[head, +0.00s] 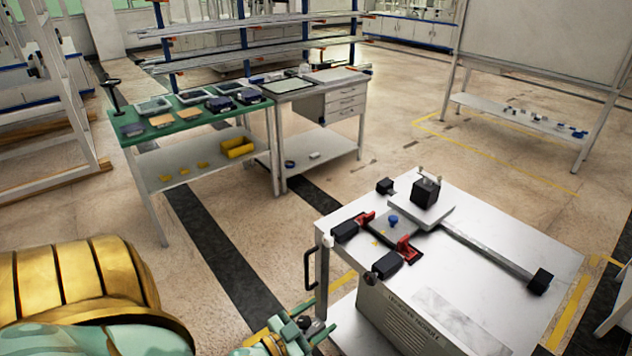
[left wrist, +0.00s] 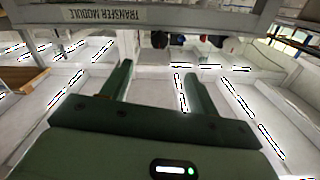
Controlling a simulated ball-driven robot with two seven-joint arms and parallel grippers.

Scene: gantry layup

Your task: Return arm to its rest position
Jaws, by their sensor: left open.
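My left gripper (head: 304,328) is at the bottom edge of the head view, low beside the left side of the white-topped cart (head: 490,240). In the left wrist view its two green fingers (left wrist: 155,75) stand wide apart with nothing between them. Beyond them are blurred bright surfaces and a grey panel labelled TRANSFER MODULE (left wrist: 98,15). In the head view I cannot tell whether the gripper touches the cart. My right gripper is not in view.
The cart carries a fixture with red clamps (head: 405,250), a black block (head: 426,190) and a long bar (head: 490,250). A black handle (head: 309,268) sticks out on its left side. A green-topped bench (head: 190,118) stands behind. Open floor lies between.

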